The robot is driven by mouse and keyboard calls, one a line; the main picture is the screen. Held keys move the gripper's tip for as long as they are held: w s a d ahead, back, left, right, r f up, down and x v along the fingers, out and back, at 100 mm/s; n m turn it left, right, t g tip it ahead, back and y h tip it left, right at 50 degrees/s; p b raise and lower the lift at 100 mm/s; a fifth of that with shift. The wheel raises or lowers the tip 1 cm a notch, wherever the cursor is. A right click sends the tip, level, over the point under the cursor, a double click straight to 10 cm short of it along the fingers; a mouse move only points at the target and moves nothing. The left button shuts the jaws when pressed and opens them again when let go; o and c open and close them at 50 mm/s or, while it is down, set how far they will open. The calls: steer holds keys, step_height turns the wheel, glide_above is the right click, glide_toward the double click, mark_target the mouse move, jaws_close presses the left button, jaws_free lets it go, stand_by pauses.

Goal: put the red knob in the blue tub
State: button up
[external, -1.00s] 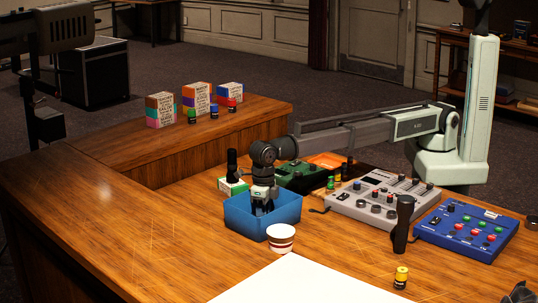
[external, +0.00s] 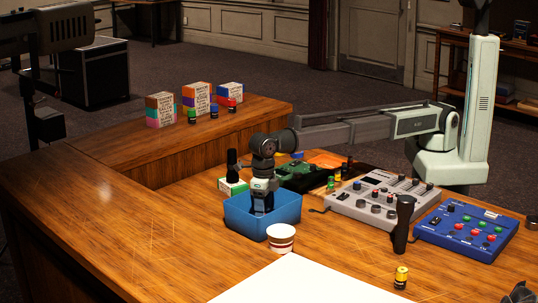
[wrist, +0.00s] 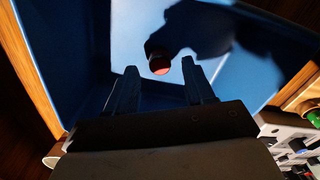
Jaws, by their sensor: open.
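The blue tub (external: 250,225) stands on the wooden desk, left of the mixing consoles. My gripper (external: 262,207) points down into it, its fingertips partly hidden by the tub's near wall. In the wrist view my gripper (wrist: 160,66) is open, its two fingers apart. The red knob (wrist: 159,65), with a dark side, shows inside the blue tub (wrist: 75,60), beyond and between the fingertips. No finger visibly touches it. The knob is hidden in the external view.
A grey console (external: 375,200), a blue console (external: 465,232) and a dark upright handle (external: 403,225) are to the right.

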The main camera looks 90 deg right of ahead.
step_height(320, 180, up, 10)
steer(key=shift+f, duration=0.25)
